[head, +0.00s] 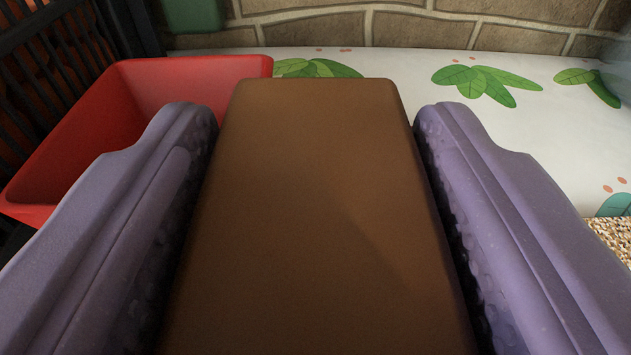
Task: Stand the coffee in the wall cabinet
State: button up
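The coffee, a plain brown block-shaped pack (315,200), fills the middle of the head view. My gripper (316,118) has a purple finger along each side of it. Both dimpled finger pads lie against the pack's sides, with no clear gap, so the gripper looks shut on it. The pack's far end reaches a little past the fingertips. Its near end runs out of the bottom of the picture, and its underside is hidden. I cannot make out the wall cabinet in this view.
A red open bin (190,72) stands at the left, partly behind the left finger. A black slatted structure (60,50) is beyond it. A white leaf-patterned surface (420,60) lies behind, against a stone wall (420,28). A green object (192,15) shows at the top.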

jog(key=o, duration=0.4)
jog(key=shift+r, duration=0.1)
jog(key=s+r+p, duration=0.2)
jog(key=s, duration=1)
